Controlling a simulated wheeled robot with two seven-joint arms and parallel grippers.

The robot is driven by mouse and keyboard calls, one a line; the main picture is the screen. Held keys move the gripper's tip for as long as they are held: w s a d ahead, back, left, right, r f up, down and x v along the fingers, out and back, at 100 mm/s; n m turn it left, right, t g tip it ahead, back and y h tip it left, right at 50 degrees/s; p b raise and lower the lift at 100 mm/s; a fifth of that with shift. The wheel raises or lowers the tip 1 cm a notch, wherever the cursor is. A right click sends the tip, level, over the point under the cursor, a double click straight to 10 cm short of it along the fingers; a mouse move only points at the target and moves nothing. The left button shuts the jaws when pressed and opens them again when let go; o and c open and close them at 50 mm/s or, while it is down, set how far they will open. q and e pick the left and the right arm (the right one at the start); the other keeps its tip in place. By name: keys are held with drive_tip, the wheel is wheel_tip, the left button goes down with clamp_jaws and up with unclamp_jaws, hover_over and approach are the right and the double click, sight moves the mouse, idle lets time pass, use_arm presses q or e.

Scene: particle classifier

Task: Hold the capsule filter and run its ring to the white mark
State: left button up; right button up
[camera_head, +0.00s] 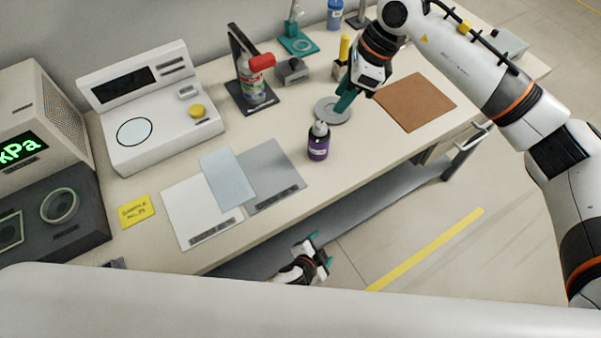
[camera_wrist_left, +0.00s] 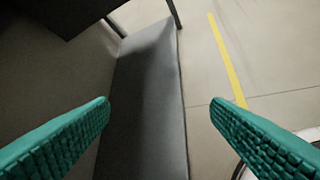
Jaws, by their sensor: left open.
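A white cylinder with a red top and coloured label (camera_head: 253,82) stands upright on a black stand at the back of the bench. It may be the capsule filter, but I cannot make out a ring or white mark on it. A purple bottle with a grey-white top (camera_head: 318,142) stands near the bench's front edge. My left gripper (camera_head: 322,250) is open and empty, below and in front of the bench edge. Its two teal fingers are wide apart in the left wrist view (camera_wrist_left: 160,130). My right gripper (camera_head: 345,101) points down at the grey disc; its finger gap is not clear.
The grey round disc (camera_head: 333,111) lies beside a brown mat (camera_head: 415,101). White, blue and grey sheets (camera_head: 277,179) lie at the front left. A white instrument (camera_head: 150,105) and a kPa display unit (camera_head: 25,148) stand left. Floor in front is clear.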

use_arm(q)
drive_tip(key=w+d+r+m+t+h, duration=0.2)
drive_tip(key=d+r, duration=0.4)
drive_tip(key=r, duration=0.4)
drive_tip(key=w+d+r+m+t+h, duration=0.1)
drive_tip(key=w+d+r+t+h, duration=0.15)
drive_tip(key=d+r, duration=0.55)
drive_tip(key=n+t+y, duration=0.3)
drive_tip(key=n+t, duration=0.1)
drive_tip(key=n, duration=0.7)
approach(322, 137)
drive_tip(key=f, duration=0.1)
drive_tip(key=w+f, duration=0.1)
drive_tip(key=f, duration=0.1)
drive_tip(key=shift+a+f, duration=0.1)
drive_tip(key=shift+f, duration=0.2)
drive_tip(key=shift+w+a+n, duration=0.15)
drive_tip(key=shift+a+n, duration=0.05)
drive_tip(key=shift+n, duration=0.2)
drive_tip(key=x, duration=1.1)
drive_tip(key=shift+w+d, duration=0.15)
drive_tip(key=shift+w, duration=0.2)
drive_tip(key=shift+c, duration=0.5)
drive_tip(key=c, duration=1.5)
drive_tip(key=shift+o, duration=0.2)
